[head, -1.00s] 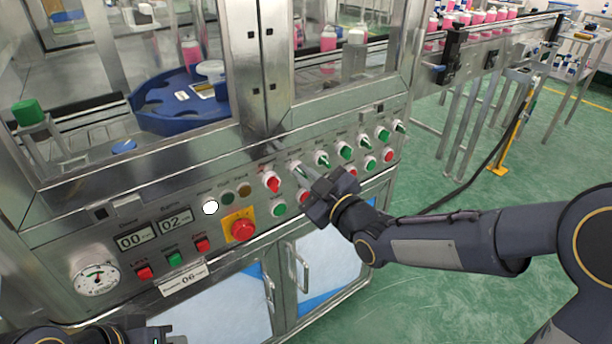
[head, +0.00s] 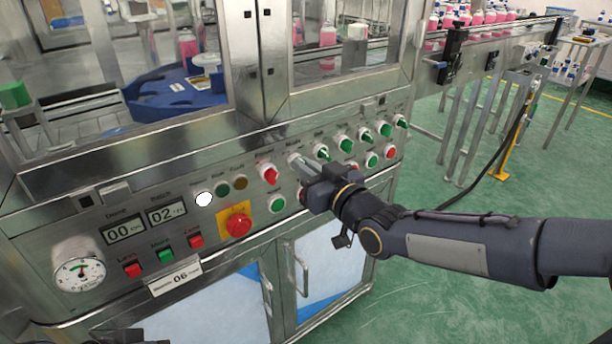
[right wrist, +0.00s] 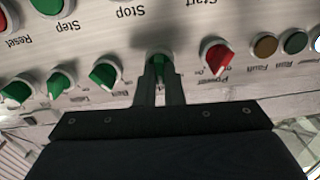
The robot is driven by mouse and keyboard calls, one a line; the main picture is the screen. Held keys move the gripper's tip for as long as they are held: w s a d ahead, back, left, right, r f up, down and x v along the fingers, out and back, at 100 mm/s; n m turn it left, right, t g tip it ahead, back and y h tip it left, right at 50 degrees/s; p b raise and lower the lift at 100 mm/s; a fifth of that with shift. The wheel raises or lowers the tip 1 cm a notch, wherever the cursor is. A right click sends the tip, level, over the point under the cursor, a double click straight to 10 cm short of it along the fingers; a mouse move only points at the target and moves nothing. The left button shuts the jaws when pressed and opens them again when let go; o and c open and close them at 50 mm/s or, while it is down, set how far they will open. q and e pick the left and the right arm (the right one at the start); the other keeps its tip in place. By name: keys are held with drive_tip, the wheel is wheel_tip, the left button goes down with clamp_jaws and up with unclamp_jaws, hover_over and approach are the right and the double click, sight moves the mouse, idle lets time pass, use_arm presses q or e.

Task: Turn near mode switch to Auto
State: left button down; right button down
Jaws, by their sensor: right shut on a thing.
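My right gripper (head: 300,165) is at the control panel (head: 120,205), shut on the green-handled switch just right of the red power switch (head: 270,174). In the right wrist view, the two fingers (right wrist: 159,85) stand on either side of the green switch handle (right wrist: 159,65), which lies roughly in line with them. The fingers hide part of this handle, and in the head view they cover most of the switch. Only a dark bit of what may be my left arm shows at the bottom left edge; no left gripper is visible.
Several more green-handled switches (head: 322,152) sit to the right in the same row. Push buttons lie below, including a green one (head: 277,203). A red emergency stop (head: 238,224) on a yellow plate is to the left. Glazed machine doors rise above the panel.

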drive_tip(key=m+b, duration=0.1)
drive_tip(key=m, duration=0.3)
drive_tip(key=shift+d+f+m+b, duration=0.1)
drive_tip(key=shift+m+b, duration=0.3)
idle(0.4)
drive_tip(key=c, duration=1.5)
unclamp_jaws()
drive_tip(key=shift+c, duration=0.2)
drive_tip(key=p+v, duration=0.1)
drive_tip(key=v, duration=0.6)
drive_tip(key=shift+s+d, duration=0.25)
drive_tip(key=shift+d, duration=0.1)
